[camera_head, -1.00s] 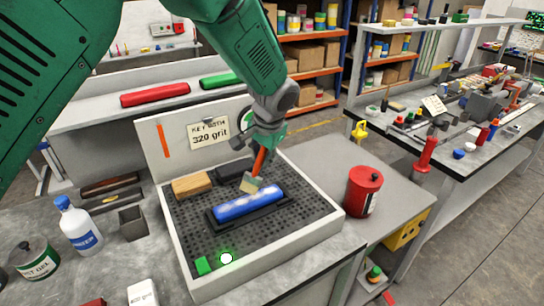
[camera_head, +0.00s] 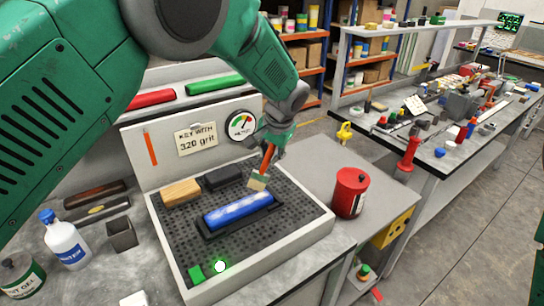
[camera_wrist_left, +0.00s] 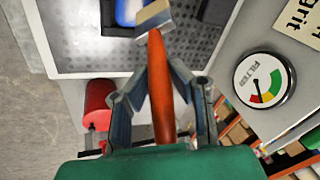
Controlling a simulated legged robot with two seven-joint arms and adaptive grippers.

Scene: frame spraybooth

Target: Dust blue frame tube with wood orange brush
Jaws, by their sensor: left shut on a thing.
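The blue frame tube (camera_head: 238,210) lies in a black cradle on the perforated bed of the grey booth tray, with whitish dust patches along its top. The left gripper (camera_head: 274,146) is shut on the orange-handled wood brush (camera_head: 259,179), bristles pointing down. The brush tip hangs near the right end of the tube; I cannot tell whether it touches. In the left wrist view the gripper (camera_wrist_left: 162,90) grips the orange handle (camera_wrist_left: 159,85), and the tube (camera_wrist_left: 128,12) is partly cut off at the top. My right gripper is not in view.
A wooden block (camera_head: 181,192) and a dark block (camera_head: 222,177) lie behind the tube. A red can (camera_head: 349,192) stands right of the tray. The upright back panel holds a gauge (camera_head: 241,125). A green light (camera_head: 220,266) glows at the tray's front.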

